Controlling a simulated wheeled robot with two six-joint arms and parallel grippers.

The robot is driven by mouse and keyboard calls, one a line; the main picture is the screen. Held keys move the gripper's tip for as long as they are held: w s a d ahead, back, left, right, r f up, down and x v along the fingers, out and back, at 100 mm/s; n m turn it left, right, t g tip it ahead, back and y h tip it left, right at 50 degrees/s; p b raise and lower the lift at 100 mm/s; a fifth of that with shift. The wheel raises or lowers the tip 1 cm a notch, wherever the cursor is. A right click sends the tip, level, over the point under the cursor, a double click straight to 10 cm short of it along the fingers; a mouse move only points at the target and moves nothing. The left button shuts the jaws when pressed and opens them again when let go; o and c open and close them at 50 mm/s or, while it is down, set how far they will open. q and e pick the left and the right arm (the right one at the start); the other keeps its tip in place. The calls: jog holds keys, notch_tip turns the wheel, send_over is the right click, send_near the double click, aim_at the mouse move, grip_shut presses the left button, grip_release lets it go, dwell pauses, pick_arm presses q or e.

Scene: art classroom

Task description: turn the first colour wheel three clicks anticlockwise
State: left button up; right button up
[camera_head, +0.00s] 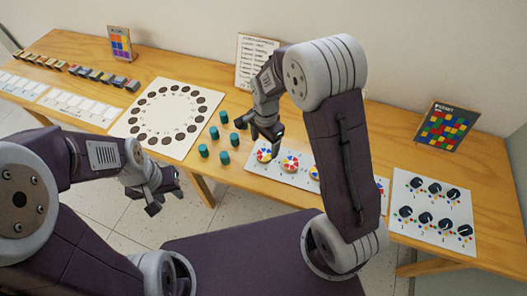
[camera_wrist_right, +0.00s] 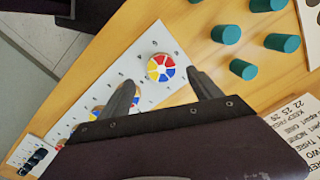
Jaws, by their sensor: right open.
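Several colour wheels with red, yellow, blue and white segments sit in a row on a white strip (camera_head: 280,173). The leftmost wheel (camera_head: 264,156), at the end near the teal cylinders, also shows whole in the right wrist view (camera_wrist_right: 161,68). The second wheel (camera_head: 291,164) is partly hidden by a finger in the wrist view. My right gripper (camera_head: 272,136) is open and empty above the leftmost wheel; in the wrist view the wheel lies just beyond and between the fingertips, apart from them. My left gripper (camera_head: 163,200) appears open and empty, in front of the table. My right arm hides several wheels.
Several teal cylinders (camera_head: 223,158) stand left of the strip. A white board with a ring of dark discs (camera_head: 165,120) lies further left. A board with black knobs (camera_head: 432,212) lies right. An upright text card (camera_head: 256,58) stands behind.

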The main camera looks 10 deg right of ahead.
aim_at(264, 155)
jog(key=f, duration=0.5)
jog(key=shift+w+f, duration=0.2)
jog(key=shift+f, duration=0.6)
jog(key=c, duration=1.4)
